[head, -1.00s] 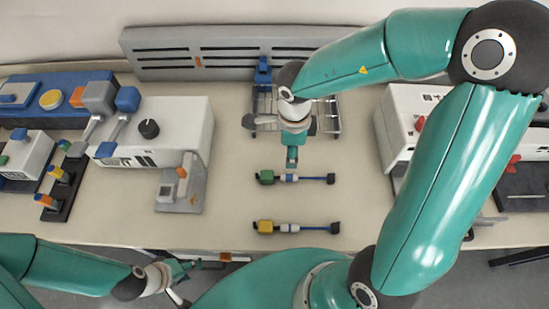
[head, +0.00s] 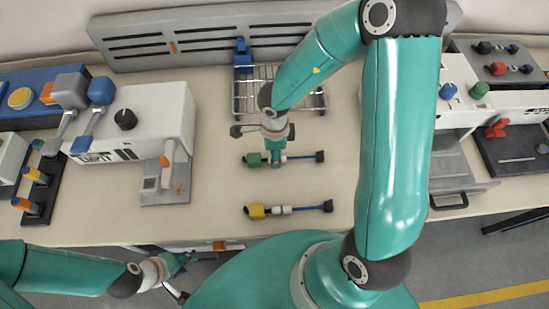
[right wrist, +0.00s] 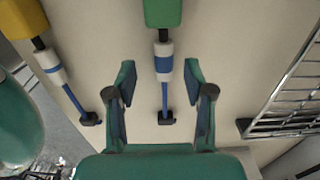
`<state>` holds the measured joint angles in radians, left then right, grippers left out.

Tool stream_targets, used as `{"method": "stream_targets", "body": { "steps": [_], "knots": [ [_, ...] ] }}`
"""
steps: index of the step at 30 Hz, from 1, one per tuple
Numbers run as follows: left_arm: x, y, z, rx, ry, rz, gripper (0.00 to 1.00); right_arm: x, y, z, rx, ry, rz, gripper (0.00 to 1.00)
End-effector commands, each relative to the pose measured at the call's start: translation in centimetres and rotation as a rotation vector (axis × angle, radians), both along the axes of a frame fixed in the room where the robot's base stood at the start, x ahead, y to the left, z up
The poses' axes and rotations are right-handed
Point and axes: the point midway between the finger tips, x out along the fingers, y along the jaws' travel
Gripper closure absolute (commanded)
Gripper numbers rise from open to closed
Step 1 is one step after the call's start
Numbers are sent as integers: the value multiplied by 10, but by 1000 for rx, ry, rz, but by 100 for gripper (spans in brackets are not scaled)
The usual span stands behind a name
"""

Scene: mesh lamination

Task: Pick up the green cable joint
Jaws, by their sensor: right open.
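The green cable joint (head: 254,159) lies on the table, with a green block at its left end, a white-and-blue sleeve, a blue rod and a black tip. My right gripper (head: 276,160) is over its middle and hides part of the sleeve. In the right wrist view the joint's green block (right wrist: 163,12) is at the top, and the open fingers (right wrist: 160,78) stand on either side of its sleeve and rod. Nothing is held; the height gap is hard to judge. My left gripper (head: 181,275) is at the lower left near the table's front edge, its fingers apart and empty.
A yellow cable joint (head: 257,211) lies nearer the front edge, parallel to the green one. A wire rack (head: 310,98) stands behind. A white machine (head: 165,110) is at left, and another (head: 455,108) at right. The table around the two joints is clear.

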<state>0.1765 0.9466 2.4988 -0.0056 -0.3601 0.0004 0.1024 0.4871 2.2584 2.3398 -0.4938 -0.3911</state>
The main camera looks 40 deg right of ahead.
Motion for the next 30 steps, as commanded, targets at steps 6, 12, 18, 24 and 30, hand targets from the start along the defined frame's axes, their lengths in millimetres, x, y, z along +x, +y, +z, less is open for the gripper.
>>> {"method": "stream_targets", "body": {
  "steps": [6, 12, 18, 24, 30],
  "knots": [
    [0, 0, -14, 0, 0, 0, 60, 6, 2, -34, 0, 2, 2, 48],
    [0, 0, -15, 0, 0, 0, 60, 6, 2, -39, 0, 1, 1, 48],
    [0, 0, -14, 0, 0, 0, 60, 6, 2, -38, -1, 1, 2, 59],
    [0, 0, -14, 0, 0, 0, 60, 6, 2, -38, -1, 1, 2, 92],
    [0, 0, -14, 0, 0, 0, 60, 6, 2, -38, 0, 0, 2, 100]
  ]
}}
